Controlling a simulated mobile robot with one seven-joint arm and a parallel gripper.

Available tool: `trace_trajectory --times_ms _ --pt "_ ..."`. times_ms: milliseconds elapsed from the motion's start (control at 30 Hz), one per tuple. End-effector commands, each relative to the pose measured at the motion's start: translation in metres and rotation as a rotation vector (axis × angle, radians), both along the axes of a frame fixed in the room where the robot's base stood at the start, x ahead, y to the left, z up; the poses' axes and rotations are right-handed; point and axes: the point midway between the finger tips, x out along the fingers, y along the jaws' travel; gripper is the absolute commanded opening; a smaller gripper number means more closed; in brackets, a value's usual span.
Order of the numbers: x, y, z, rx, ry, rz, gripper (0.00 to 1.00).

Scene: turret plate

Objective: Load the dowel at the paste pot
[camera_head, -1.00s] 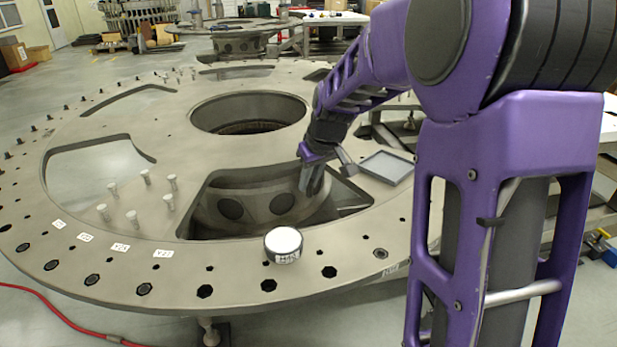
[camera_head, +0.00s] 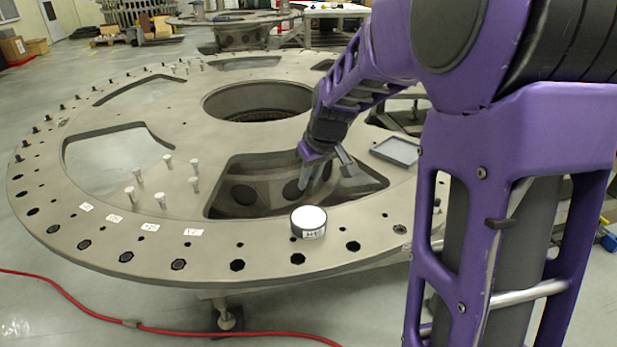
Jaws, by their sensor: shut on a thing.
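The paste pot (camera_head: 309,222) is a short round tin with a white top, a dark side and a small label. It stands upright on the front rim of the turret plate (camera_head: 330,258). My gripper (camera_head: 308,180) points down over the large opening behind the pot, apart from it. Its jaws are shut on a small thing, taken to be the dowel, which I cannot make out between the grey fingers. Several pale headed pins (camera_head: 160,200) stand upright on the plate at left.
A shallow grey tray (camera_head: 396,151) lies on the plate right of my gripper. White labels (camera_head: 150,227) and dark bolt holes line the front rim. A red hose (camera_head: 180,331) runs along the floor. The round central hole (camera_head: 257,100) and other cut-outs break the plate.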

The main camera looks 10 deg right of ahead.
Motion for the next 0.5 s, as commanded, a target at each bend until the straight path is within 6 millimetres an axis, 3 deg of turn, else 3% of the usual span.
trace_trajectory --times_ms 500 --pt "0.000 0.000 -0.051 0.001 0.001 0.000 0.00"
